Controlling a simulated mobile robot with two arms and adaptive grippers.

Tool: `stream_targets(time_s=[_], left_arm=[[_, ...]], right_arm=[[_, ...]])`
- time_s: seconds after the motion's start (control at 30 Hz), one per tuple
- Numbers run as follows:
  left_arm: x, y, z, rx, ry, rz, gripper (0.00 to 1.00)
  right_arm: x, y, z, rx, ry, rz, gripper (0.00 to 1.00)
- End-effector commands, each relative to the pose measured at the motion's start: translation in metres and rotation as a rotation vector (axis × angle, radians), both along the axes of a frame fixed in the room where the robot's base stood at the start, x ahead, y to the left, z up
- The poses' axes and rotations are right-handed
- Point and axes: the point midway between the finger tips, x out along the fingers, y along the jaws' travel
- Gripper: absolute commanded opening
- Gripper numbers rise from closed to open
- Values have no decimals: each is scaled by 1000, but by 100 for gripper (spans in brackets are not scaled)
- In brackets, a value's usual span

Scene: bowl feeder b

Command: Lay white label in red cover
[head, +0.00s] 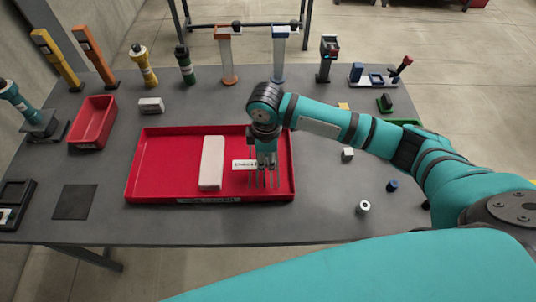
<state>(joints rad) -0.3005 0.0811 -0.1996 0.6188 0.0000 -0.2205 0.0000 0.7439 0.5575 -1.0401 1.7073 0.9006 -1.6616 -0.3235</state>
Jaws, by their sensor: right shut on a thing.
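The red cover (150,178) is a wide shallow red tray in the middle of the grey table. A white label (243,164) with dark print shows inside its outline, towards the right. My right gripper (263,180) points down over the right part of the red cover and is shut on the white label, which sticks out to its left. The gripper hides the label's right end. I cannot tell whether the label touches the cover's floor. A long white block (211,163) lies in the cover, left of the label. My left gripper is not in view.
A smaller red bin (93,122) and a white block (151,105) lie at the left. Several coloured posts stand along the back, including a yellow one (143,66). A white ring (363,207) and a blue piece (392,185) lie at the right. A dark mat (75,202) lies front left.

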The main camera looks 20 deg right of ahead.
Motion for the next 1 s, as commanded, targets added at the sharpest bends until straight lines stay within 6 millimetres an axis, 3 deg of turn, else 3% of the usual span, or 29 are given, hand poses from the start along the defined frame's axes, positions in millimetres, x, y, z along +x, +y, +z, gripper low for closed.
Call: stream_targets(time_s=[0.27, 0.5, 0.9, 0.93, 1.0], left_arm=[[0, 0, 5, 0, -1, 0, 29], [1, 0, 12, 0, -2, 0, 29], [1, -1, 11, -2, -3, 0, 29], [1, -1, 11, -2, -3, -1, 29], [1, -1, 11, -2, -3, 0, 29]], right_arm=[[25, -16, -2, 0, -1, -2, 10], [24, -16, -35, 0, 1, 0, 10], [24, -16, -41, -1, 0, 0, 10], [24, -16, -41, 0, -1, 1, 27], [24, -16, -41, 0, -1, 1, 36]])
